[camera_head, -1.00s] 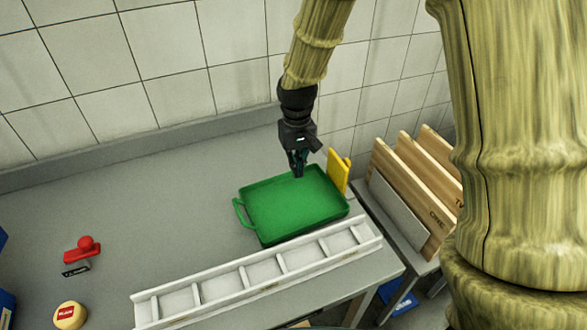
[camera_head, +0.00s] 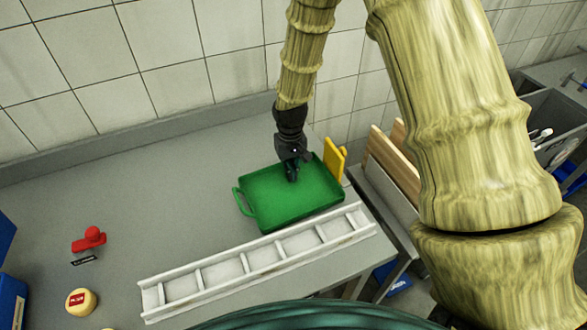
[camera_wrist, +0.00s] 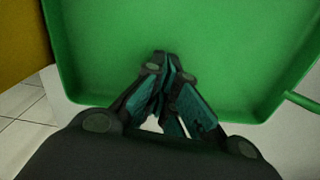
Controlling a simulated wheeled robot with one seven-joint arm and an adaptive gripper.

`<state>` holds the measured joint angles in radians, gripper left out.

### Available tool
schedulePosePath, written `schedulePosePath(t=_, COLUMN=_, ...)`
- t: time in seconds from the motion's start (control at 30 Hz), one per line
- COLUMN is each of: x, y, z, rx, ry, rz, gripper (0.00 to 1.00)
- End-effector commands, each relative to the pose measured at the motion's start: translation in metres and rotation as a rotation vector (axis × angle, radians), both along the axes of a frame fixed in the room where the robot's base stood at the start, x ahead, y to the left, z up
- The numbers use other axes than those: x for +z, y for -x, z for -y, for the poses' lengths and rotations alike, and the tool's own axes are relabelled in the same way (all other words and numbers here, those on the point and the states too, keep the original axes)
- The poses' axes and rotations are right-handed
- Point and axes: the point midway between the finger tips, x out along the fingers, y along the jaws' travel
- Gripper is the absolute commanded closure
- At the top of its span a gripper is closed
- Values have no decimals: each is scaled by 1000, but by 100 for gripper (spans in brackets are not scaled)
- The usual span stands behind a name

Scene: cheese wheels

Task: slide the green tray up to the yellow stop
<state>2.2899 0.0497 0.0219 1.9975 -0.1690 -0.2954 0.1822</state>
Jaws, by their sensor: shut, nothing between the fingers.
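The green tray (camera_head: 300,205) lies on the grey counter, its handle toward the left. The yellow stop (camera_head: 332,160) stands upright at the tray's back right corner. Tray and stop look very close, but I cannot tell whether they touch. My gripper (camera_head: 292,178) is shut and empty, with its fingertips over the inside of the tray near its back edge. In the wrist view my fingertips (camera_wrist: 168,65) show against the green tray floor (camera_wrist: 200,30), and the yellow stop (camera_wrist: 20,40) is at the left. Whether the fingers touch the tray is unclear.
A white compartmented rack (camera_head: 255,258) lies along the tray's front side. A red-handled object (camera_head: 90,238) and a small yellow cheese wheel (camera_head: 81,301) are at the left. Wooden boards (camera_head: 390,160) stand beyond the stop.

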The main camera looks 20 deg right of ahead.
Motion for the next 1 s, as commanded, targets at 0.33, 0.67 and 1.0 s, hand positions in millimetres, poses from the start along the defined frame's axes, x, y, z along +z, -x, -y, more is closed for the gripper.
schedulePosePath(t=0.33, x=0, y=-15, z=1, rx=0, ry=0, rz=-1, gripper=100)
schedulePosePath(t=0.67, x=-1, y=-20, z=1, rx=0, ry=0, rz=0, gripper=100)
schedulePosePath(t=1.0, x=-1, y=-36, z=2, rx=0, ry=0, rz=-1, gripper=100)
